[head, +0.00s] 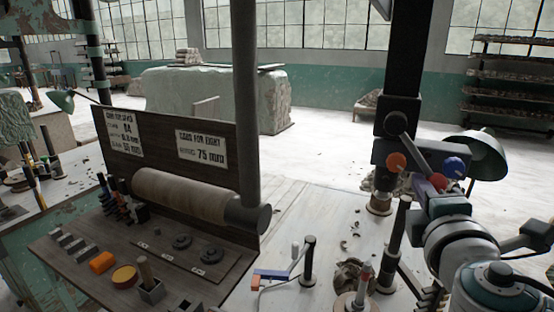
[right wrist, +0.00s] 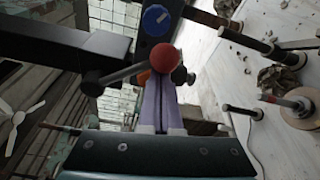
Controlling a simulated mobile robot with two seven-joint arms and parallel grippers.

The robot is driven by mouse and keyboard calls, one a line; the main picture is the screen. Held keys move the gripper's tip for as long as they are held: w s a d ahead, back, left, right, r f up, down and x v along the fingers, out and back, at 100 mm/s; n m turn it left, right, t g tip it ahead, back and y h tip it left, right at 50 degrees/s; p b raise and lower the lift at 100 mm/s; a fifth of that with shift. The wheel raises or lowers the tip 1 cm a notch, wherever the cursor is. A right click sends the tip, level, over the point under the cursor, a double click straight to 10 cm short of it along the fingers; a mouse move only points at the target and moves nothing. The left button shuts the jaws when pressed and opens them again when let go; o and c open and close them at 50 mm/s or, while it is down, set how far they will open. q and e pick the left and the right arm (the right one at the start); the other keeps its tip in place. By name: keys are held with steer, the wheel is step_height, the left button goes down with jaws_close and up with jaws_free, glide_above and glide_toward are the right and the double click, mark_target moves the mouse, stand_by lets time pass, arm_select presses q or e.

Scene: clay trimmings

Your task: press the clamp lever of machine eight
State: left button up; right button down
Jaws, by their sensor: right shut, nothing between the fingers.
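A black upright column (head: 397,135) carries a crosswise block with an orange ball (head: 397,162) on a slanting lever, a blue round knob (head: 454,167) and a red ball (head: 438,181). In the right wrist view the red ball (right wrist: 165,58) ends a grey lever (right wrist: 120,74), and the blue knob (right wrist: 156,20) is above it. My right gripper (head: 425,186) is close in front of this block. Its purple fingers (right wrist: 160,90) are shut and empty, with tips just below the red ball in the wrist view; contact cannot be told. My left gripper is out of view.
A dark board with a card for eight (head: 203,146) stands behind a large roller (head: 185,193) at left. A green lamp (head: 484,152) is close to my right arm. Bare tabletop (head: 318,212) lies between.

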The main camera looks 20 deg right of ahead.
steer(key=s+r+n+p, duration=0.1)
steer(key=n+p, duration=0.1)
steer(key=s+d+r+n+g+p, duration=0.1)
steer(key=r+p, duration=0.1)
steer(key=p, duration=0.1)
steer(key=d+r+n+p, duration=0.1)
steer(key=n+p, duration=0.1)
steer(key=p, duration=0.1)
steer(key=shift+s+d+r+n+g, duration=0.2)
steer(key=shift+s+r+n+g, duration=0.1)
steer(key=shift+s+r, duration=0.1)
arm_select(q)
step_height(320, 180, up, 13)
steer(key=p, duration=0.3)
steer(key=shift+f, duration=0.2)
arm_select(e)
steer(key=shift+s+d+r+n, duration=0.15)
steer(key=shift+s+r+n, duration=0.05)
steer(key=shift+r+n, duration=0.25)
steer(key=shift+s+d+r+n, duration=0.15)
steer(key=shift+r+n, duration=0.2)
steer(key=shift+r, duration=0.15)
